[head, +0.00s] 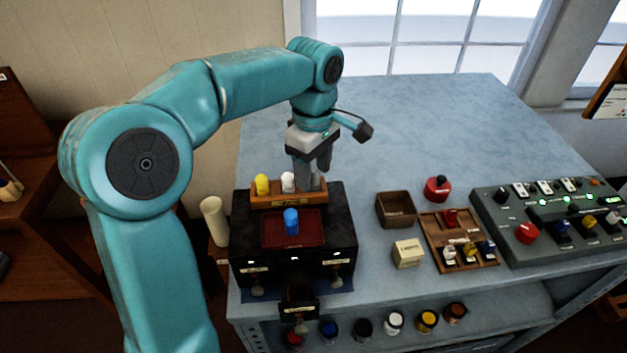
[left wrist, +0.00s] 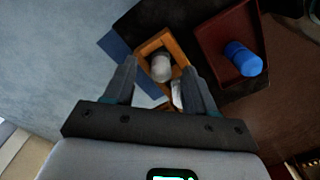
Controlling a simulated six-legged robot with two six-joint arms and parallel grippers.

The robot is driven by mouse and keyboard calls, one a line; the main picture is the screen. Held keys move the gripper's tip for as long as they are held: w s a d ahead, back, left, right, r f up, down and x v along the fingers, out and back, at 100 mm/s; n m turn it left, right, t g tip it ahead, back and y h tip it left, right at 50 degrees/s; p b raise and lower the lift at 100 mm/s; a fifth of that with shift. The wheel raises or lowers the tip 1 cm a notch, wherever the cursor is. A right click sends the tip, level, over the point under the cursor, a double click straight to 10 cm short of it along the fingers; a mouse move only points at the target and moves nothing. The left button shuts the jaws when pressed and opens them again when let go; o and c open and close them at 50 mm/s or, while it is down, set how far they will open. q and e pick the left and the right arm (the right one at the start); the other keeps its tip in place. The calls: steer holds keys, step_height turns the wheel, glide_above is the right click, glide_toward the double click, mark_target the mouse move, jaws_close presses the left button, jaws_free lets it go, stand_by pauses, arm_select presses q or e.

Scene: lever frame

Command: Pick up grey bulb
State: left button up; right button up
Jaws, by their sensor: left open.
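A wooden rack (head: 262,202) stands at the back of a black box and holds a yellow bulb (head: 262,184) and a white bulb (head: 288,182). In the left wrist view, a pale grey bulb (left wrist: 160,68) sits in the rack (left wrist: 182,50), just beyond and between the tips of my open left gripper (left wrist: 158,78). I see no contact between the fingers and the bulb. My right gripper is not in view.
An open brown box (head: 396,210), a small cream box (head: 408,253) and a control panel (head: 510,236) lie to the right. The blue table behind is clear.

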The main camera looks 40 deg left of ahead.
arm_select(q)
steer(key=shift+w+f, duration=0.1)
steer(key=shift+f, duration=0.2)
steer(key=shift+d+r, duration=0.1)
steer(key=shift+d, duration=0.05)
jaws_close()
